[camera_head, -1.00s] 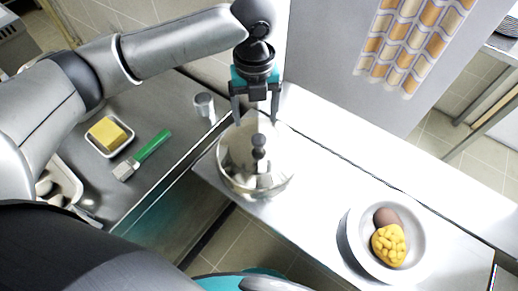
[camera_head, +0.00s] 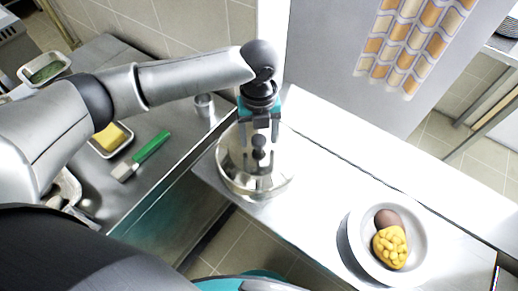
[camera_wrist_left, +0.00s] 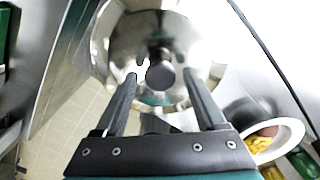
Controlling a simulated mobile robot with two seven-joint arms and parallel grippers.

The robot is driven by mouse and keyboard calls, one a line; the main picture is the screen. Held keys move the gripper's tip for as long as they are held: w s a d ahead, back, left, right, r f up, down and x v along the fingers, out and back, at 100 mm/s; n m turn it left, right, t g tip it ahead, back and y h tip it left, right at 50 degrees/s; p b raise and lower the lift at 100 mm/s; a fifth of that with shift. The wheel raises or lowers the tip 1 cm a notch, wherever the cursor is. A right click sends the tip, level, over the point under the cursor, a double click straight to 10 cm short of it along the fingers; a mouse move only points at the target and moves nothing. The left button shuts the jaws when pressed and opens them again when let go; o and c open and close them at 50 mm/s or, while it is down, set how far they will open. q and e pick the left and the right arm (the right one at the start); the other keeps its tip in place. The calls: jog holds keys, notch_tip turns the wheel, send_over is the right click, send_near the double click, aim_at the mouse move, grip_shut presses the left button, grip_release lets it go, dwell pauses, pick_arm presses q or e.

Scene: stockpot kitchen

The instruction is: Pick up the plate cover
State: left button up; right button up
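The plate cover (camera_head: 232,176) is a shiny metal dome with a dark round knob (camera_head: 258,143) on top. It stands on the light counter left of the plate, and it fills the upper middle of the left wrist view (camera_wrist_left: 115,45). My left gripper (camera_head: 259,161) is over the cover, pointing down. Its two fingers are open, one on each side of the knob, which shows as a dark disc between the fingertips (camera_wrist_left: 160,77). I cannot tell whether the fingers touch the dome. My right gripper is not in view.
A white plate (camera_head: 355,243) with yellow and brown food stands to the right on the counter (camera_head: 330,180). At left, a steel worktop holds butter in a dish (camera_head: 109,137), a green-handled brush (camera_head: 150,148) and a small metal cup (camera_head: 204,105). A towel (camera_head: 415,45) hangs behind.

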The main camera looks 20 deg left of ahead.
pick_arm(q)
grip_shut()
dwell(0.3)
dwell(0.8)
